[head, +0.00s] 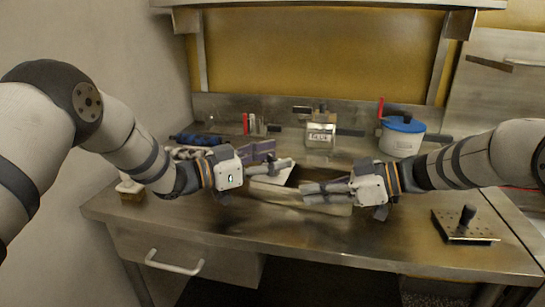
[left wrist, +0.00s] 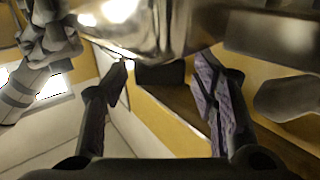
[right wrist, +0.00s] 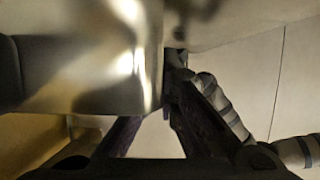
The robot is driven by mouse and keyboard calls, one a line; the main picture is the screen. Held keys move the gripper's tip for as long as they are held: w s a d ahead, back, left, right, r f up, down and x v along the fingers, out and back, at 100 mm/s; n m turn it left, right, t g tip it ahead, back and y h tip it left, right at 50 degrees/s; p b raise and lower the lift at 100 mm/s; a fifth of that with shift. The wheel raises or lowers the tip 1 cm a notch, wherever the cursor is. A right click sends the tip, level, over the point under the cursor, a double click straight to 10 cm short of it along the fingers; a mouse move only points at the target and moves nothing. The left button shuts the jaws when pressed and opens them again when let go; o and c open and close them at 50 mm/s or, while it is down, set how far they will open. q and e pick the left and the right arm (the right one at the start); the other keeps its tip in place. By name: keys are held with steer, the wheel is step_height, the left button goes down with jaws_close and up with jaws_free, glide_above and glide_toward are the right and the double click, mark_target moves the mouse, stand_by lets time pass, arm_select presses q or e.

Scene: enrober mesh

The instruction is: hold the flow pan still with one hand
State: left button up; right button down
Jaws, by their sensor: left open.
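The flow pan (head: 285,191) is a shiny metal pan on the bench front between my grippers. My left gripper (head: 290,165) is open over its back left side. In the left wrist view its spread fingers (left wrist: 165,85) have shiny metal beyond them. My right gripper (head: 303,193) is at the pan's right side with its fingers close together. In the right wrist view the pan's wall (right wrist: 110,60) reaches between the fingers and hides the left fingertip; the right finger lies along its edge. The grippers hide much of the pan.
A steel bench (head: 180,215) carries a blue-lidded pot (head: 403,140) at the back right and a labelled metal container (head: 320,133) at the back. A perforated plate with a black knob (head: 466,225) lies at the right. Dark tools (head: 195,139) lie back left.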

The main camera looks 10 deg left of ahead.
arm_select(q)
steer(key=v, duration=1.2)
steer(key=shift+w, duration=0.1)
arm_select(e)
steer(key=c, duration=1.7)
jaws_free()
